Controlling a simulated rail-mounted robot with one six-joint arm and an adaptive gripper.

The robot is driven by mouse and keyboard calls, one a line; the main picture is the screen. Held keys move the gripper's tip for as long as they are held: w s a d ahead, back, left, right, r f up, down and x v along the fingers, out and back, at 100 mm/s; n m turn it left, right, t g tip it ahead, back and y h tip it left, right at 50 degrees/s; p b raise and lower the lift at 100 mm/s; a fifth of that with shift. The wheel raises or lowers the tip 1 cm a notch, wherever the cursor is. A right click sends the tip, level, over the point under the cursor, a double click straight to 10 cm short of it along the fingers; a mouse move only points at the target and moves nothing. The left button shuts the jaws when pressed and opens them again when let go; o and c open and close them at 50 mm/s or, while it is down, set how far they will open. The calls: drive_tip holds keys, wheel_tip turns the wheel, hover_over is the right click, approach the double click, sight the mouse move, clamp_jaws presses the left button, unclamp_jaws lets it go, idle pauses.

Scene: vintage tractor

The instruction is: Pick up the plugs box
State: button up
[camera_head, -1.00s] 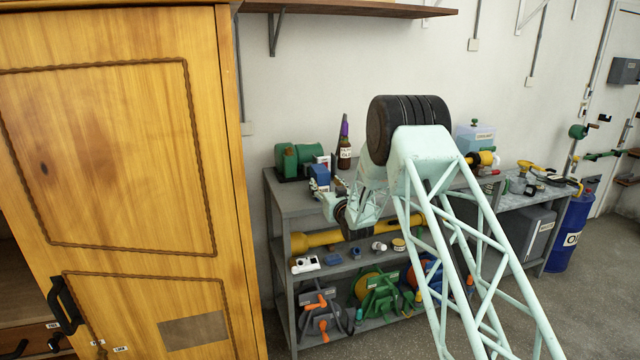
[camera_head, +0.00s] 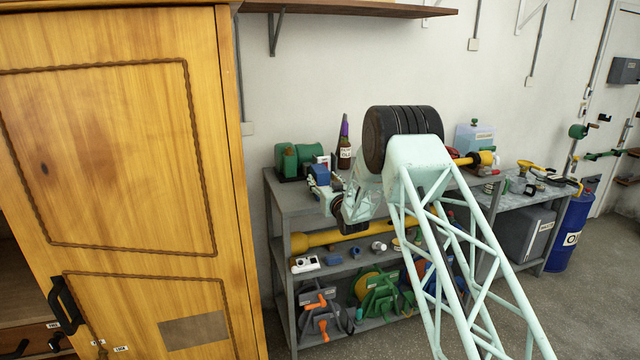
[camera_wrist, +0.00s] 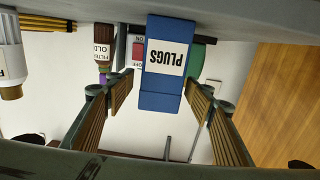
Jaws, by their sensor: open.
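The plugs box (camera_wrist: 165,60) is blue with a white PLUGS label, which appears upside down in the wrist view. It stands on the grey shelf top. In the head view the blue box (camera_head: 320,174) shows near the left end of the shelf, partly covered by my wrist. My gripper (camera_wrist: 160,82) is open, with one finger on each side of the box in the wrist view. I see pale wall between each finger and the box's lower part. Whether the fingertips reach its depth is hard to tell.
A brown bottle (camera_head: 345,150) with a purple nozzle stands behind the box. A green machine (camera_head: 297,160) is to its left. A wooden cabinet (camera_head: 120,180) fills the left side. The lower shelf (camera_head: 345,268) holds small parts and a long yellow tube.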

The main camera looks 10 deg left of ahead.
sight(320, 168)
drive_tip(key=shift+x, duration=1.95)
drive_tip(key=shift+r, duration=0.1)
drive_tip(key=shift+c, duration=0.7)
drive_tip(key=c, duration=0.9)
drive_tip(key=shift+r, duration=0.15)
drive_tip(key=shift+a+r, duration=0.1)
drive_tip(key=shift+r, duration=1.45)
drive_tip(key=shift+s+r, duration=0.1)
drive_tip(key=shift+s, duration=0.05)
drive_tip(key=s, duration=0.5)
drive_tip(key=s+a+r, duration=0.1)
drive_tip(key=s, duration=0.4)
drive_tip(key=s+a+b, duration=0.1)
drive_tip(key=s, duration=0.4)
drive_tip(key=shift+s+a+r, duration=0.25)
